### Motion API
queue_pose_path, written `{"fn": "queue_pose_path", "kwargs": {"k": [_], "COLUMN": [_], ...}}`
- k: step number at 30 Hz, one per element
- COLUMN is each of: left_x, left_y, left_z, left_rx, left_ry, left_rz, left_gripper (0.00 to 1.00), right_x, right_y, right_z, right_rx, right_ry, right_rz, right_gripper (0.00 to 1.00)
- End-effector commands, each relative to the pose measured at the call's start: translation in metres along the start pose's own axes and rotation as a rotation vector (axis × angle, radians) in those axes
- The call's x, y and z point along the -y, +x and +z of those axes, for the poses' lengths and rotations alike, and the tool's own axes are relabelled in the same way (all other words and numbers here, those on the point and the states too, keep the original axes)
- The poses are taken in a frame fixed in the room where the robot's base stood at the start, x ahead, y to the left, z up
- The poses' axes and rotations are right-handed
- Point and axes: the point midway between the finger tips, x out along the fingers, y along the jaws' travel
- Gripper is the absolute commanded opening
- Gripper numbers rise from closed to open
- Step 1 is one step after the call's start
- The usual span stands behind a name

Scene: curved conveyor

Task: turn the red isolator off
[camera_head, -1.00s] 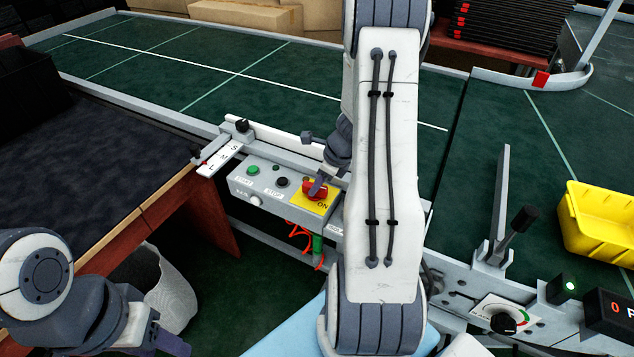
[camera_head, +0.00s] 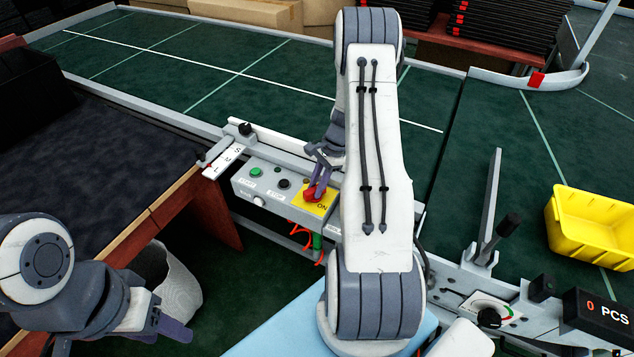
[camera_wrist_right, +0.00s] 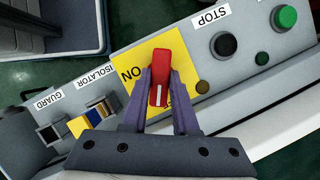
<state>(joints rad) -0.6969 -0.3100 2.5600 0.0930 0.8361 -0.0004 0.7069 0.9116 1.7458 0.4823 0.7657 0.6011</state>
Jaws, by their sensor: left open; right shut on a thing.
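The red isolator knob (camera_head: 311,194) sits on a yellow plate (camera_head: 326,201) at the right end of the grey control box (camera_head: 268,186). My right gripper (camera_wrist_right: 160,85) is shut on the knob, one finger on each side. In the right wrist view the red handle (camera_wrist_right: 160,65) stands nearly upright in the picture, with a white mark at its lower end. The word ON is to its left; another label is partly hidden by a finger. My right gripper also shows in the head view (camera_head: 314,182). My left gripper (camera_head: 170,330) is open and empty at the lower left.
Green (camera_head: 257,173) and black (camera_head: 284,183) buttons are on the same box. A guard switch (camera_wrist_right: 50,134) is beside the isolator in the wrist view. A yellow bin (camera_head: 590,235) stands on the belt at right. A counter (camera_head: 604,311) reads 0 PCS.

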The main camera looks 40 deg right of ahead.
Motion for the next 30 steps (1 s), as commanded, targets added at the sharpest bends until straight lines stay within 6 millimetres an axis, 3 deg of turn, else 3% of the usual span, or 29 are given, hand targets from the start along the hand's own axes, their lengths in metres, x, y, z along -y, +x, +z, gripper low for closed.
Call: {"fn": "queue_pose_path", "kwargs": {"k": [15,30], "left_x": [-0.0007,-0.0008], "left_y": [-0.0103,-0.0115], "left_z": [-0.0005,-0.0006], "left_rx": [0.000,0.000], "left_ry": [0.000,0.000], "left_rz": [0.000,0.000], "left_gripper": [0.50,0.50], "right_x": [0.0038,0.0041], "right_y": [-0.0009,-0.0006], "right_z": [0.0013,0.0013], "right_rx": [-0.001,-0.001], "right_ry": [-0.382,-0.502], "right_rz": [0.156,0.206], "right_gripper": [0.00,0.00]}}
